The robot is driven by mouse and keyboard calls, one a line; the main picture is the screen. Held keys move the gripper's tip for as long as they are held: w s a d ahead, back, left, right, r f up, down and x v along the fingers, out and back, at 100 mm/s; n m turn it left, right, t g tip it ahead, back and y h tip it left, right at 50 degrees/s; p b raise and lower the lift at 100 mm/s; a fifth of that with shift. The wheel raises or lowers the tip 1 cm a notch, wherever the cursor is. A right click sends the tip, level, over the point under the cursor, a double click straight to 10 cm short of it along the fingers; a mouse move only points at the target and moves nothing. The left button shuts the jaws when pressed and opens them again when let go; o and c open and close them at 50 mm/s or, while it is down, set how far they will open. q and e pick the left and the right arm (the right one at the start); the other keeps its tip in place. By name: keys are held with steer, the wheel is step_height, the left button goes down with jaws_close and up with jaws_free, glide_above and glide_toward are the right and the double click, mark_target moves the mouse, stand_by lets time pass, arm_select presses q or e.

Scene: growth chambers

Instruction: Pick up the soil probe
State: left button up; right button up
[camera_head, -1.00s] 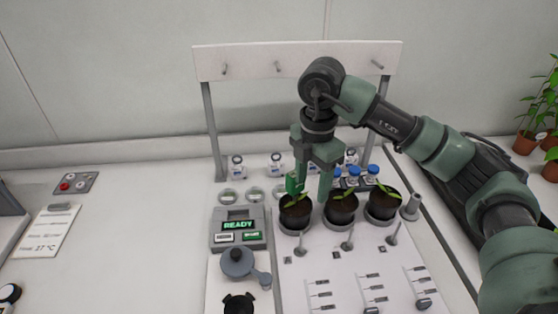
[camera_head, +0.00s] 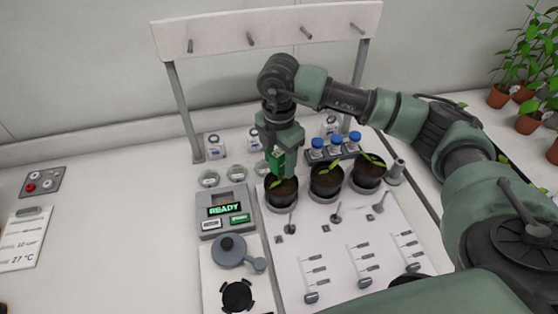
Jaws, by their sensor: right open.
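My right gripper (camera_head: 282,166) points down over this pot. It is open, with its fingers close around or beside the green piece; I cannot tell whether they touch it. My left gripper is not in view.
Two more potted seedlings (camera_head: 326,181) stand to the right on the white board. Blue-capped bottles (camera_head: 317,147) sit behind them. A device reading READY (camera_head: 224,211) is at the left. A peg rack (camera_head: 270,36) rises behind.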

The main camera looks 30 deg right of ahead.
steer(key=shift+f, duration=0.4)
jaws_close()
steer(key=shift+r, duration=0.1)
